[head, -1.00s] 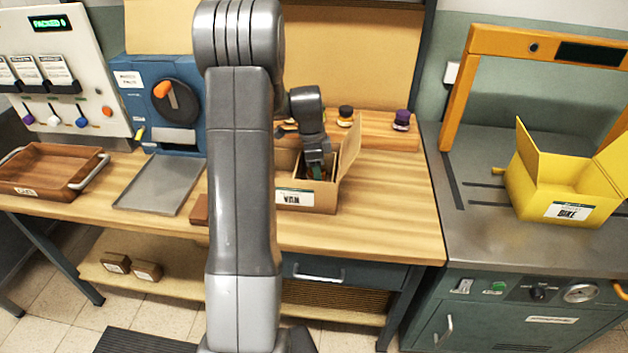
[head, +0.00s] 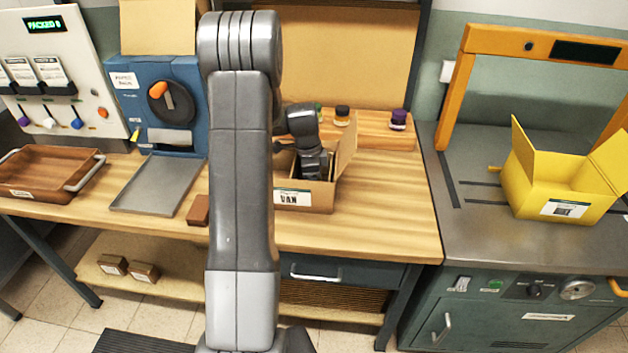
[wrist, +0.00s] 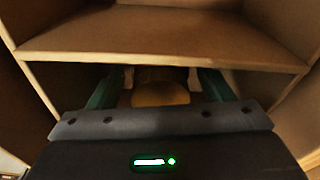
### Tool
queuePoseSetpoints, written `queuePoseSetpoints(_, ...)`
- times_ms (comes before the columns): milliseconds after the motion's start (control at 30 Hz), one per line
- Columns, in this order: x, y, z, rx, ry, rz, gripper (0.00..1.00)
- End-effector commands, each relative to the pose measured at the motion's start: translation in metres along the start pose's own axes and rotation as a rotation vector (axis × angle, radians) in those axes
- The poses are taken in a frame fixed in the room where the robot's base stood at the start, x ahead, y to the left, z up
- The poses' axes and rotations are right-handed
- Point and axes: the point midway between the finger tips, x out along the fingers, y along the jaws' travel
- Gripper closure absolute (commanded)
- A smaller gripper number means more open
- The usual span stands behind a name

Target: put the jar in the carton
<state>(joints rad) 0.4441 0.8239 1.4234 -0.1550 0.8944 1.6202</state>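The brown carton (head: 322,200) stands open on the wooden bench, with a white label on its front and a raised flap at its right. My gripper (head: 312,178) reaches down into it, so its fingers are hidden in the head view. In the wrist view, cardboard walls and a divider (wrist: 165,45) surround my gripper (wrist: 160,88). A jar with a dull yellow lid (wrist: 160,95) sits between the green fingers, with the pale pads against its sides. The jar's lower part and the carton floor are hidden.
A wooden rack behind the carton holds jars with purple (head: 398,118), dark (head: 342,114) and green lids. A yellow carton (head: 560,190) stands open at the right under an orange frame (head: 460,85). A metal tray (head: 158,186) and a wooden tray (head: 45,178) lie to the left.

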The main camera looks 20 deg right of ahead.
Motion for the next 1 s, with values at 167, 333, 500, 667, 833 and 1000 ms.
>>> queuePoseSetpoints(167,-0.002,0.0,0.0,0.0,0.0,0.0,0.27)
queuePoseSetpoints(333,-0.022,-0.001,0.0,0.0,0.0,-0.005,0.27)
queuePoseSetpoints(500,-0.059,-0.001,0.0,0.001,0.0,-0.006,0.27)
queuePoseSetpoints(667,-0.092,-0.001,0.0,0.0,0.0,-0.005,0.27)
queuePoseSetpoints(833,-0.114,-0.001,0.0,0.0,0.0,-0.002,0.27)
queuePoseSetpoints(1000,-0.123,0.0,0.0,0.0,0.0,0.0,0.27)
